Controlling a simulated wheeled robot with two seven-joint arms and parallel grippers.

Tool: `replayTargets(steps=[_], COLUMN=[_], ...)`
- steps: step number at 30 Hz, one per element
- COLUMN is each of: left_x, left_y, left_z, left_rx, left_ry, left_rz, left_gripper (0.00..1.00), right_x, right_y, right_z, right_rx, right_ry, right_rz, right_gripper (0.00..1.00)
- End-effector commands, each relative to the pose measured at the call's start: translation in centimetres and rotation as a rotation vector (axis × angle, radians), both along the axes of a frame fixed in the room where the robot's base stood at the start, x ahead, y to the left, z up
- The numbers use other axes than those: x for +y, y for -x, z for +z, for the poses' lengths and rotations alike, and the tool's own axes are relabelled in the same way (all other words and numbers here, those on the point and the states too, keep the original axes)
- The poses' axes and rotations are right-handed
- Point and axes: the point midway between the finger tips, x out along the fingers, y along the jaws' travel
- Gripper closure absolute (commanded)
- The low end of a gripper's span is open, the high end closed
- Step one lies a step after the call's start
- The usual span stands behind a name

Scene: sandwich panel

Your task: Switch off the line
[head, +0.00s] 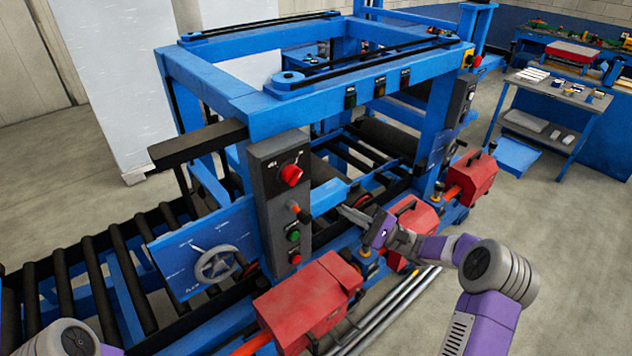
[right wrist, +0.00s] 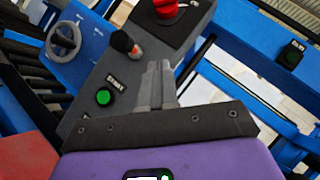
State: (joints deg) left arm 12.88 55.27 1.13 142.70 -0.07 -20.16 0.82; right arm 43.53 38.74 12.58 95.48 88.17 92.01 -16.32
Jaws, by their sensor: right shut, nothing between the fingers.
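A dark grey control panel (head: 268,215) stands on the front post of the blue machine frame. It carries a large red knob (head: 291,175) on top, a lever with an orange-red part (head: 299,212) below it, a green button (head: 293,236) and a red button (head: 296,259). In the right wrist view the red knob (right wrist: 168,12), the lever (right wrist: 124,43) and the green button (right wrist: 103,97) show. My right gripper (head: 344,211) is shut and empty, to the right of the panel and apart from it in the head view; its closed fingers (right wrist: 158,70) point toward the panel. My left gripper is out of view.
A handwheel (head: 216,264) on a blue plate sits left of the panel. Red motor boxes (head: 310,300) line the machine's front below. A second grey panel (head: 461,103) stands on the right post. Black rollers (head: 105,262) run left.

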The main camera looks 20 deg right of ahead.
Motion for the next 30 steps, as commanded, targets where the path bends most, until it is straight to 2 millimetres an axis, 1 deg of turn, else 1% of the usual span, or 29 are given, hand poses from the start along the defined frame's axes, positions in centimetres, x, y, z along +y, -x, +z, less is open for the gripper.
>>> replayTargets(steps=[1,4,11,16,20,30], left_x=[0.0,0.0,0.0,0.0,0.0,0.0], left_y=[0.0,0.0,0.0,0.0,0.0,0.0], left_z=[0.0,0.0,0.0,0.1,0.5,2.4], left_rx=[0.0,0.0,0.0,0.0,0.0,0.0], left_ry=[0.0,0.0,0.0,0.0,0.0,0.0], left_rz=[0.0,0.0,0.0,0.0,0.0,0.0], left_gripper=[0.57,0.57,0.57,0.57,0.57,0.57], right_x=[-1.0,-2.0,-2.1,-1.7,-0.7,4.4], right_y=[0.1,0.3,0.4,0.2,-0.5,-4.0], right_z=[1.2,2.4,2.5,2.7,3.5,7.2], right_rx=[-0.041,-0.085,-0.09,-0.089,-0.088,-0.089], right_ry=[-0.021,-0.046,-0.051,-0.051,-0.05,-0.051], right_rz=[-0.019,-0.036,-0.036,-0.033,-0.032,-0.031], right_gripper=[1.0,1.0,1.0,1.0,1.0,1.0])
